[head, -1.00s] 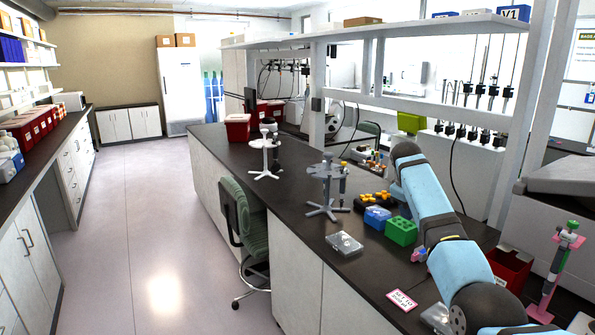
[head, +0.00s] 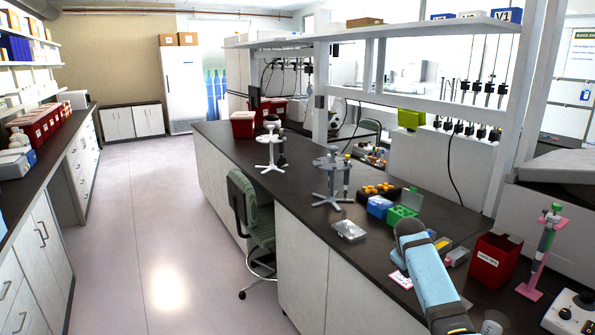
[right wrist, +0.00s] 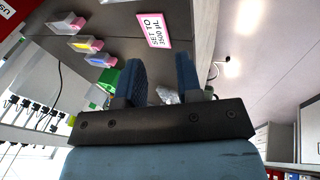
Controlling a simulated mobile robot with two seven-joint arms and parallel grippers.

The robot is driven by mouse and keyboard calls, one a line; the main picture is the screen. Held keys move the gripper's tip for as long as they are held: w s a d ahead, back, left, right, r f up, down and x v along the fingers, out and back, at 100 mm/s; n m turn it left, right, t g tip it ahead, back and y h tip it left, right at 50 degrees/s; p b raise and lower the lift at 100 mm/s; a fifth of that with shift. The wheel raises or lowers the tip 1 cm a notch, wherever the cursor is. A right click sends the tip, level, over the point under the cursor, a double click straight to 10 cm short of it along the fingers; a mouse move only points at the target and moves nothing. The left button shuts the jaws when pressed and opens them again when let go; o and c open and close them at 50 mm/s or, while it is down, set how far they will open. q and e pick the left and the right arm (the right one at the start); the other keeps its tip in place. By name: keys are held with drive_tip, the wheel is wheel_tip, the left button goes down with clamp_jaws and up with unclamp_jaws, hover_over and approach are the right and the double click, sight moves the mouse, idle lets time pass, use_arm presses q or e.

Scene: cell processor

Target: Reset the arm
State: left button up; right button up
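My right arm (head: 430,275) is light blue and reaches up from the lower right over the front of the dark bench in the head view. Its gripper cannot be made out there. In the right wrist view my right gripper (right wrist: 160,75) shows two blue fingers standing apart. Nothing is held between them. My left arm and left gripper are in neither view.
The dark bench (head: 300,200) carries a grey pipette stand (head: 331,180), a green rack (head: 401,214), a blue box (head: 379,206) and a red bin (head: 494,262). A pink pipette stand (head: 543,255) is at right. A pink-edged label (right wrist: 154,30) shows in the right wrist view. The aisle floor (head: 150,210) is clear.

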drive_tip(key=s+a+f+t+y, duration=0.1)
drive_tip(key=s+a+f+t, duration=0.1)
drive_tip(key=s+f, duration=0.8)
drive_tip(key=s+a+f+t+y, duration=0.1)
drive_tip(key=s+a+f+t, duration=0.1)
drive_tip(key=s+f, duration=0.8)
drive_tip(key=s+a+m+t+y, duration=0.1)
drive_tip(key=s+a, duration=0.1)
drive_tip(key=s, duration=0.8)
drive_tip(key=s+a+r+t+y, duration=0.1)
drive_tip(key=s+a+y, duration=0.1)
drive_tip(key=s, duration=0.7)
drive_tip(key=s+a+m+t+y+p, duration=0.1)
drive_tip(key=s+a, duration=0.3)
drive_tip(key=s, duration=0.6)
drive_tip(key=shift+s+a+r+m, duration=0.15)
drive_tip(key=shift+s+r+m, duration=0.15)
drive_tip(key=shift+s, duration=0.05)
